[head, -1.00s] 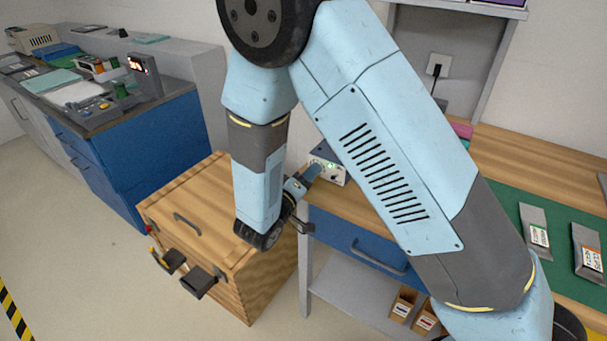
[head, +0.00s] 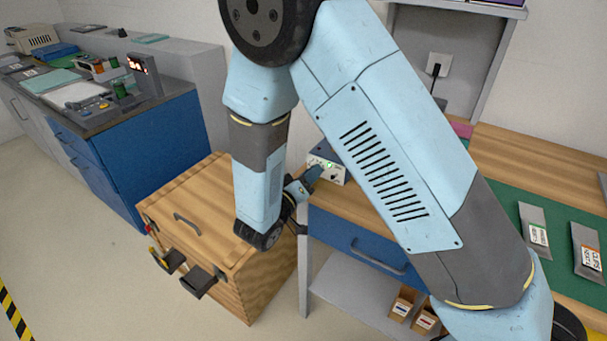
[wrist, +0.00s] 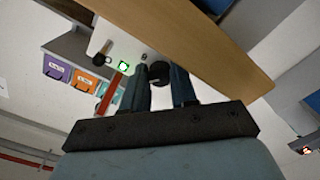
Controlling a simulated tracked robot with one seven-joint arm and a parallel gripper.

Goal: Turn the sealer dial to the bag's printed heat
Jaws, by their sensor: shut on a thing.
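The sealer (head: 334,174) is a small pale box with a green light on its front, standing on the wooden bench top. In the wrist view its pale front (wrist: 118,42) is tilted and shows a lit green display (wrist: 124,66). A dark round dial (wrist: 158,70) sits between the fingertips of my gripper (wrist: 160,76), which is shut on it. In the head view my gripper (head: 312,178) reaches the sealer's front, and the dial is hidden there. Two grey bags with printed labels, one green (head: 537,226) and one orange (head: 587,248), lie on the green mat; their print is unreadable.
A wooden chest (head: 190,235) stands on the floor below my wrist. The bench has a blue drawer (head: 350,240) and small boxes (head: 403,306) on a shelf below. A blue cabinet (head: 165,145) stands at the left.

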